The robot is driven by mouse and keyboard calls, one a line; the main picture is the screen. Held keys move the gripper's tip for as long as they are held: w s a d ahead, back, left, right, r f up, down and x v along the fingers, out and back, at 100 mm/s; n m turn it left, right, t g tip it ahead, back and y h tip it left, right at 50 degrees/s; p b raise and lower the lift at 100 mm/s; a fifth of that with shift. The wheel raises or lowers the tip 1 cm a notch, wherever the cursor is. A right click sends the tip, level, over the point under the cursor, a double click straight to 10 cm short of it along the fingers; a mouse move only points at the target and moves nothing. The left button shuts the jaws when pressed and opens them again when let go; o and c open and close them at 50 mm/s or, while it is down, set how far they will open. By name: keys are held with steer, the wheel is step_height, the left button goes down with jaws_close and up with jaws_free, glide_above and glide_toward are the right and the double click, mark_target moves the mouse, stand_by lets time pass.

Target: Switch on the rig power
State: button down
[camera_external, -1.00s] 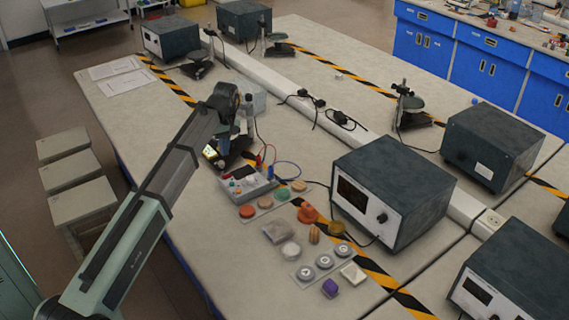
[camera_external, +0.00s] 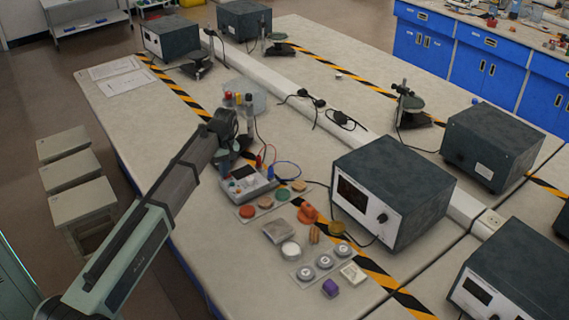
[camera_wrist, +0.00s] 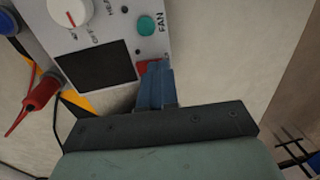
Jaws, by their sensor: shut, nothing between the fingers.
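The rig's control box (camera_external: 249,184) is a small grey-white unit on the near bench, with coloured leads at its back. In the wrist view its panel (camera_wrist: 95,35) shows a white knob (camera_wrist: 70,12) with a red pointer, a teal FAN button (camera_wrist: 146,24) and a dark display (camera_wrist: 95,68). A small red part (camera_wrist: 142,68) shows at the panel's edge, partly hidden by my fingers. My gripper (camera_wrist: 157,66) is shut and empty, its blue fingertips right at this red part. I cannot tell whether they touch it. The switch's position is hidden.
A red plug (camera_wrist: 42,92) and leads lie left of the panel in the wrist view. A large dark instrument (camera_external: 392,192) stands right of the box. Several coloured discs, a purple block (camera_external: 330,287) and grey knobs lie in front. A clear bin (camera_external: 246,100) stands behind my arm.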

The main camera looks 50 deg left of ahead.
steer(key=shift+s+d+f+t, duration=0.1)
steer(key=shift+s+f+t, duration=0.2)
steer(key=shift+s+t, duration=0.1)
steer(key=shift+w, duration=0.35)
steer(key=shift+w+r, duration=0.15)
steer(key=shift+w, duration=0.65)
steer(key=shift+r, duration=0.15)
step_height(320, 180, up, 14)
steer(key=w, duration=0.1)
steer(key=shift+w, duration=0.25)
